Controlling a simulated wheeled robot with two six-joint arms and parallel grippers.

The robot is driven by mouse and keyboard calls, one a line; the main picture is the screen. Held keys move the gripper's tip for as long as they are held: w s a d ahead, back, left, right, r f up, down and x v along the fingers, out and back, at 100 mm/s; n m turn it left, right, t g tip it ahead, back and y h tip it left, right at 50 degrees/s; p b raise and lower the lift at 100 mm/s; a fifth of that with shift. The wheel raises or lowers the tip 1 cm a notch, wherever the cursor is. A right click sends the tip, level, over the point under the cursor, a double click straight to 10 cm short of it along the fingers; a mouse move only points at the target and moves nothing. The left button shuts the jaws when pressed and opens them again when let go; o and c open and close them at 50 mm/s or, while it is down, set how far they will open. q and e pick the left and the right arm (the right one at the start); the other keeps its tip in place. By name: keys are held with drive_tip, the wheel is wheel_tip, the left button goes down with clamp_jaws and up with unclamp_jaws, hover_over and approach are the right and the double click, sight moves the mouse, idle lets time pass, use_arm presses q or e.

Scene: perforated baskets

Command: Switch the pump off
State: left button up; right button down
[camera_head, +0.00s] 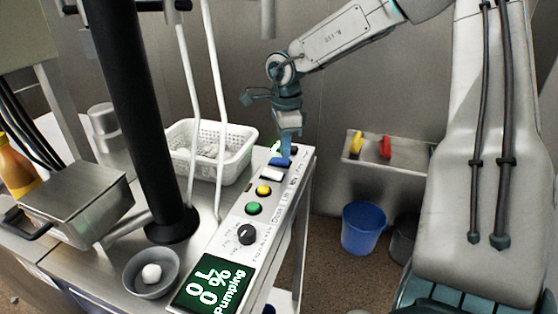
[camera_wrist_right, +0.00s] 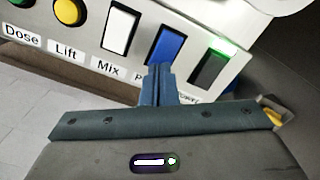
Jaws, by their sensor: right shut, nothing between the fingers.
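The control panel (camera_head: 228,240) runs along the right edge of the steel table. Its blue rocker switch (camera_head: 280,161) is near the far end, beside the white switch (camera_head: 272,174). In the right wrist view the blue switch (camera_wrist_right: 167,48) sits above a label starting with "P", mostly hidden by my fingers. My right gripper (camera_head: 287,150) is shut and empty. Its fingertips (camera_wrist_right: 158,76) overlap the blue switch's lower end; I cannot tell whether they touch. The display (camera_head: 212,287) reads "0 L 0 % Pumping". My left gripper is not in view.
A dark switch (camera_wrist_right: 211,66) with a green light is right beside the blue one. The white switch (camera_wrist_right: 122,28) labelled Mix is on the other side. A white perforated basket (camera_head: 236,165) stands left of the panel. A bowl (camera_head: 151,272) holds a white ball.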

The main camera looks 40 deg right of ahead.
sight(285, 160)
drive_tip(key=shift+s+f+b, duration=0.1)
drive_tip(key=shift+f+b, duration=0.65)
drive_tip(key=shift+f, duration=0.1)
drive_tip(key=shift+r, duration=0.1)
idle(0.3)
drive_tip(key=shift+r+p, duration=0.55)
drive_tip(key=shift+r, duration=0.25)
drive_tip(key=shift+r+p, duration=1.4)
drive_tip(key=shift+r, duration=1.3)
drive_tip(key=shift+f, duration=0.1)
